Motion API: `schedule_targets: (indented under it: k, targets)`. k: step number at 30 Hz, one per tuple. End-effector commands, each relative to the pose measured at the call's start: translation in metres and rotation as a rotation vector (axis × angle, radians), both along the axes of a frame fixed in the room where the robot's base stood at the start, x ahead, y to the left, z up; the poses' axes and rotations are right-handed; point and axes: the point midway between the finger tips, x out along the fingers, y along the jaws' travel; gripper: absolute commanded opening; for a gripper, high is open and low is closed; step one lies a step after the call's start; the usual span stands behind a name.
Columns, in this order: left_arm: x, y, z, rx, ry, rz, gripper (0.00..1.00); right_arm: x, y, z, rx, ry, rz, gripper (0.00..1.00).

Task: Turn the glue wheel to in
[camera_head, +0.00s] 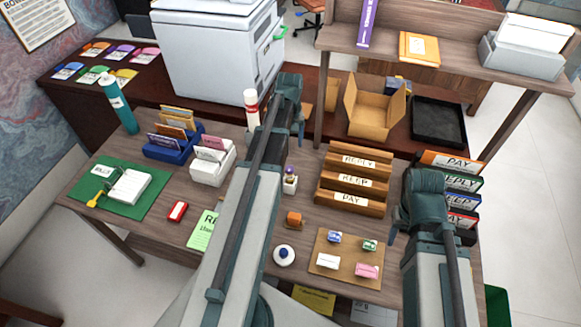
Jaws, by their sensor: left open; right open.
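A white glue stick with a red band (251,97) stands upright on the desk, left of my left gripper. Its lower part is close to my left arm, and I cannot make out a wheel or its setting. My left gripper (299,128) is open and empty, to the right of the glue stick and apart from it. My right gripper (394,228) is open and empty near the right side of the desk, beside the paper board and far from the glue stick.
A printer (205,60) stands behind. A teal bottle (118,105), blue card holder (172,148) and white card holder (212,165) are left. Wooden slots (352,180) are right of centre. A brown board (330,248) holds small stamps. A cardboard box (375,115) stands behind.

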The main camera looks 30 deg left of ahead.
Motion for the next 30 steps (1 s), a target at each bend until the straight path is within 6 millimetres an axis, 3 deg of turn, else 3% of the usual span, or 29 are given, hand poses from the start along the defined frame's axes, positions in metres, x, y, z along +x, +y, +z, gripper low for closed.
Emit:
schedule_targets:
  k: [21,30]
  targets:
    - [0.000,0.000,-0.105,0.001,-0.001,-0.001,0.72,0.000,0.000,-0.105,0.000,0.000,-0.002,0.50]
    - [0.000,0.000,-0.124,0.001,-0.001,-0.001,0.72,0.000,0.000,-0.124,0.000,0.000,-0.002,0.50]
